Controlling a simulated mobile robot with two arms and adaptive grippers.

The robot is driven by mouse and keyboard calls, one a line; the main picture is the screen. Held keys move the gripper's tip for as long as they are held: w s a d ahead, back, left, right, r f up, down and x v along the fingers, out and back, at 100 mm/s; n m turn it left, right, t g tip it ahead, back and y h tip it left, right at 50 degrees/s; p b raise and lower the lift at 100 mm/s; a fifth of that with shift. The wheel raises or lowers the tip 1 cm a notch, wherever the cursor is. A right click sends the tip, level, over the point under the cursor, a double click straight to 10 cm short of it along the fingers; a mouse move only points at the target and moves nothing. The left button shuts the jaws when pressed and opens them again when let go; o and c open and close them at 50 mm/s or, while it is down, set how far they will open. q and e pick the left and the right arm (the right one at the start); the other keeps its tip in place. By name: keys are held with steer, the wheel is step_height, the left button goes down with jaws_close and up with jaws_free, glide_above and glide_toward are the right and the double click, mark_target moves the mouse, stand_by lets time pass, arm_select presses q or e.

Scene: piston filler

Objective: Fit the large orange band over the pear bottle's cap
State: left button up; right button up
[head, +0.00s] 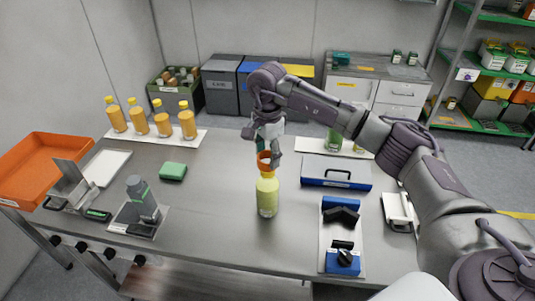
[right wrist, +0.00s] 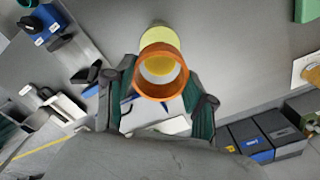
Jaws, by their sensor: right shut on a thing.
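The pear bottle (head: 267,198), filled pale yellow-green, stands upright near the middle of the table. My right gripper (head: 267,153) is shut on the large orange band (head: 263,162), directly at the top of the bottle. In the right wrist view the band (right wrist: 158,93) is an open ring between the fingers, with the pale bottle (right wrist: 157,34) beyond it and yellow showing through the ring. The band hides most of the cap in the head view. I cannot tell whether the band is around the cap or just above it. My left gripper is not in view.
Several orange bottles (head: 161,120) stand on a white mat at the back left.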

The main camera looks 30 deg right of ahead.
steer(key=shift+f+b, duration=1.55)
steer(key=shift+f, duration=0.45)
stand_by(0.7)
steer(key=o, duration=0.8)
steer(key=shift+o, duration=0.2)
step_height(320, 180, up, 9)
steer(key=p, duration=0.5)
stand_by(0.9)
stand_by(0.5)
